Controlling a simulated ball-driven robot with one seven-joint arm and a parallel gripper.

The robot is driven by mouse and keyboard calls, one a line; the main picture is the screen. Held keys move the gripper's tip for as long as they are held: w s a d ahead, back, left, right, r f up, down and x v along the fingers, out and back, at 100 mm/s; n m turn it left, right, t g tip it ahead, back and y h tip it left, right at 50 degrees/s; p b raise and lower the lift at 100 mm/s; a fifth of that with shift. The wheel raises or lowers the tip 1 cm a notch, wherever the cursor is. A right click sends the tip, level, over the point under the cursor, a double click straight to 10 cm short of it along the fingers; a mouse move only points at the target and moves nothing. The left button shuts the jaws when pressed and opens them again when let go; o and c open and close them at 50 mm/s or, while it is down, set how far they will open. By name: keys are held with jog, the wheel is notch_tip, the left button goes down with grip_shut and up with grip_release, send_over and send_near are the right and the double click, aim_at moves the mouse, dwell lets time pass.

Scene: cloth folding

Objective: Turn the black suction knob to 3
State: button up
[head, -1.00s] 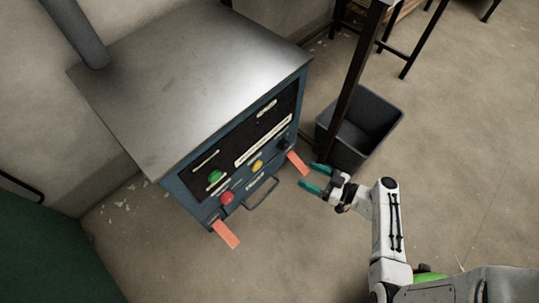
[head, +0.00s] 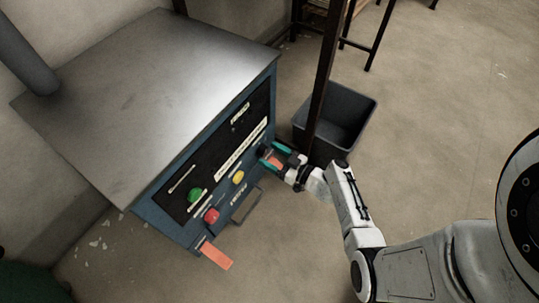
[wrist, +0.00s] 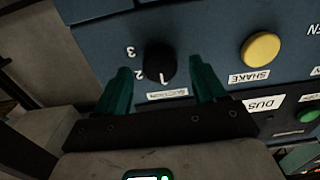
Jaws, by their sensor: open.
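The black suction knob (wrist: 160,60) shows in the wrist view on the blue panel, with an upside-down SUCTION label (wrist: 168,94) beside it. The digits 3 (wrist: 131,52), 2 and 1 curve around the knob's edge. Which digit its pointer faces I cannot tell. My gripper (wrist: 160,74) is open, its teal fingers on either side of the knob in that view. Whether they touch it I cannot tell. In the head view my gripper (head: 272,156) is at the right end of the cabinet's front, and the knob there is mostly hidden.
The yellow SHAKE button (wrist: 261,49) is beside the knob. Green (head: 194,195) and red (head: 211,215) buttons are farther left on the cabinet front. An orange tab (head: 216,256) and a handle (head: 246,208) stick out below. A dark bin (head: 345,115) and post stand close behind my gripper.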

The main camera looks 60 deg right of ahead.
jog(key=shift+w, duration=0.6)
jog(key=c, duration=1.1)
jog(key=shift+o, duration=0.2)
